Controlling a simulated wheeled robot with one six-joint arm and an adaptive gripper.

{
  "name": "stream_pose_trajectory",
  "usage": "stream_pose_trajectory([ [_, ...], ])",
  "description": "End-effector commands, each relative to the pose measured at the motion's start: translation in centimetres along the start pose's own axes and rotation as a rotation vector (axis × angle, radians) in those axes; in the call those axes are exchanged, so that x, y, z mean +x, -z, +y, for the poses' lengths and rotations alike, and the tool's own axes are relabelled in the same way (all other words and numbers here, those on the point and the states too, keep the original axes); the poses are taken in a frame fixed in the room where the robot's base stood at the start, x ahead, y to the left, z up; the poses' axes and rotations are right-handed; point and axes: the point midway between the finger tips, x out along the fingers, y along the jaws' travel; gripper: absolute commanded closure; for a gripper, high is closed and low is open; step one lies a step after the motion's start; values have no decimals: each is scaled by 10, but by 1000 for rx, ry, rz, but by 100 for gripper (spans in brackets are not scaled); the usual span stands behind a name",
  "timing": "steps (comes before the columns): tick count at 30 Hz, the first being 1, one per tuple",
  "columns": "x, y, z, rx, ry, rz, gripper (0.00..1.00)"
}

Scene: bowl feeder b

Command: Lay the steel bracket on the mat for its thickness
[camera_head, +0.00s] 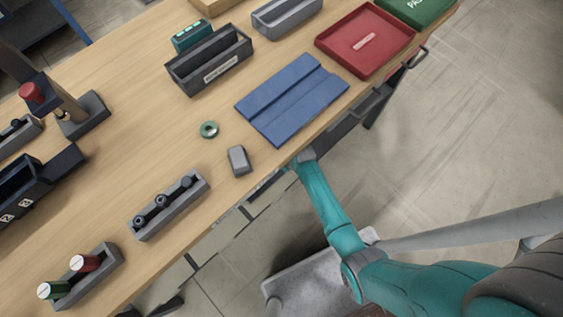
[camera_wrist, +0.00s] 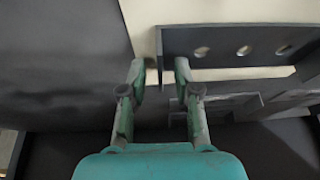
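I cannot surely identify the steel bracket. In the wrist view a dark grey plate with three round holes (camera_wrist: 268,41) lies beyond my fingertips and to the right; I cannot tell whether it is the bracket. My gripper (camera_wrist: 160,68) has its two fingers apart. The plate's left edge shows in the gap, and I see no contact with the fingers. The blue mat (camera_head: 277,90), with a lengthwise groove, lies bare near the table's right edge in the head view. My gripper is hidden in that view; my arm reaches the table edge below the mat.
A red tray (camera_head: 343,57) and green tray (camera_head: 416,8) stand beyond the mat. A labelled dark bin (camera_head: 191,78) stands to its left. A green ring (camera_head: 209,129), grey block (camera_head: 238,161) and grey holder with dark pegs (camera_head: 147,232) stand nearer. Wood left of the ring is clear.

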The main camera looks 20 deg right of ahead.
Motion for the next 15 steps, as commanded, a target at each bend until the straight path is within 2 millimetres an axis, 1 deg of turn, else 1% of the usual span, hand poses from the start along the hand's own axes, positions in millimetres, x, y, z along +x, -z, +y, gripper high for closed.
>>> stream_pose_trajectory([
  [4,-1,0,0,0,0,0,69],
  [8,-8,1,0,0,0,0,69],
  [11,-20,1,0,1,0,1,69],
  [15,-43,1,0,1,-1,2,69],
])
